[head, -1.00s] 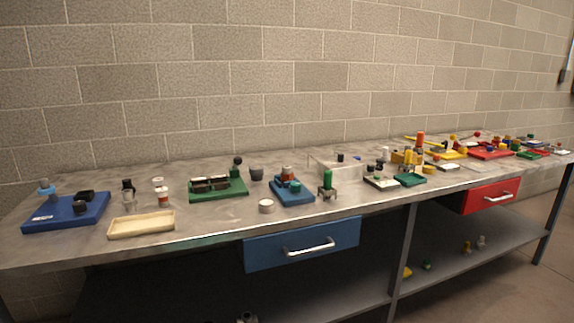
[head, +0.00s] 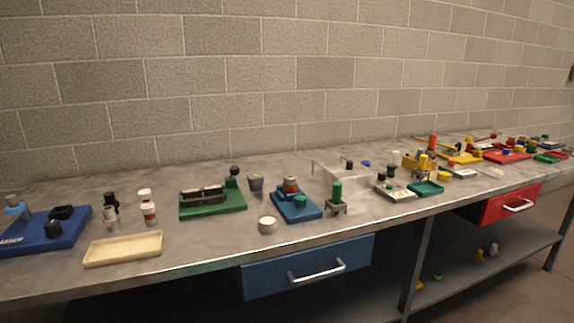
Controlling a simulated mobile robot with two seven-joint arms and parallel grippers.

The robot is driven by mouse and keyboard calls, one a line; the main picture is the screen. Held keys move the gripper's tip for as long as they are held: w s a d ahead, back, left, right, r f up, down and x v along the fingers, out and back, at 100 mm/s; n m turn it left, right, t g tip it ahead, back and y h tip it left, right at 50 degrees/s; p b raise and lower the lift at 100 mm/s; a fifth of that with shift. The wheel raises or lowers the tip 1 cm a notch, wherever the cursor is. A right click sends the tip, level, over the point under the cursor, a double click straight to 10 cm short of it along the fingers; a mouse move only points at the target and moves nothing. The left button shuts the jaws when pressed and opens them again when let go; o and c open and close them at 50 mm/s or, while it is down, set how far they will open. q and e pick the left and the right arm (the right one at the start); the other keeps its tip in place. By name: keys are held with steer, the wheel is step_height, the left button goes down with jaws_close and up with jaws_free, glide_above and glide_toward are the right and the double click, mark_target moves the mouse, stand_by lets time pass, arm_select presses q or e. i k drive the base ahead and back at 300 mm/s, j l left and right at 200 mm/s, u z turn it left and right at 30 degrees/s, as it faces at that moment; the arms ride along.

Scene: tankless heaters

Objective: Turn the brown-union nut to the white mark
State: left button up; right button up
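A blue board (head: 297,208) on the bench bears a brown, rounded fitting (head: 291,185) and a teal piece (head: 300,201) in front of it. The brown fitting may be the brown-union nut, but it is too small to tell. I cannot make out a white mark on it. Neither of my grippers shows in the head view.
The metal bench (head: 200,247) runs across the view. Near the blue board are a green board (head: 212,206), a white cup (head: 267,225), a green-topped stand (head: 336,198) and a clear box (head: 330,172). A cream tray (head: 124,248) lies front left. A blue drawer (head: 308,264) hangs below.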

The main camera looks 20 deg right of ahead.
mark_target(289, 179)
steer(key=i+l+z, duration=0.1)
steer(key=i+z, duration=0.25)
steer(key=i, duration=0.15)
steer(key=i+z, duration=0.3)
steer(key=i, duration=0.2)
